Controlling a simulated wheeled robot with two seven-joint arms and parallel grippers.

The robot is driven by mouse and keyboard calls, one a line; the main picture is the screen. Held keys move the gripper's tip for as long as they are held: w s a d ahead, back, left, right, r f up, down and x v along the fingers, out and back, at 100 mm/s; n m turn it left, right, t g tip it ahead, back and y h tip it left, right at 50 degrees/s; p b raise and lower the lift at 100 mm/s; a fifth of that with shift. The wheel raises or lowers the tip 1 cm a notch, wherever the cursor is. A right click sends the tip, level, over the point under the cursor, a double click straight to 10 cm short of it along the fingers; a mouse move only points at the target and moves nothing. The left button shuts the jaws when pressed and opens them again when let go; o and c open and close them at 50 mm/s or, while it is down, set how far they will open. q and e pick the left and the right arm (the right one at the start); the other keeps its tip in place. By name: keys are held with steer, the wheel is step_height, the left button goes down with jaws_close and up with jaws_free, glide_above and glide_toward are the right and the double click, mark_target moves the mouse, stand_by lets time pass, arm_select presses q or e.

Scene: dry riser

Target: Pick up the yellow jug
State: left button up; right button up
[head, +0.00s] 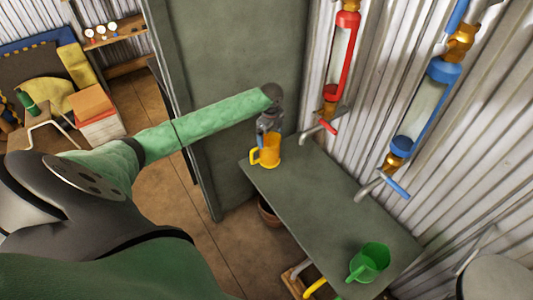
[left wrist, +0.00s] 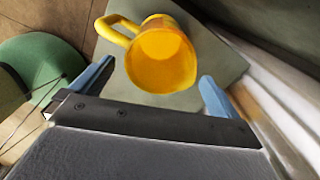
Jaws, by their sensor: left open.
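The yellow jug (head: 268,153) stands upright near the far left end of the grey-green table (head: 330,205), its handle on the left side. My left gripper (head: 269,124) is right above the jug in the head view and partly covers its top. In the left wrist view the jug (left wrist: 161,58) shows its open mouth and its handle at upper left. There my left gripper (left wrist: 150,85) is open, its two blue-grey fingers apart, with the jug ahead between and beyond the tips. I cannot tell whether any finger touches it. My right gripper is not in view.
A green jug (head: 369,262) stands at the table's near end. Red pipework (head: 341,50) and blue pipework (head: 425,100) with taps run along the corrugated wall behind the table. A dark green panel (head: 235,60) rises by the table's far end. The middle of the table is clear.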

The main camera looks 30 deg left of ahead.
mark_target(265, 152)
arm_select(q)
steer(key=shift+f+p, duration=0.4)
steer(key=shift+f, duration=3.3)
steer(key=c, duration=1)
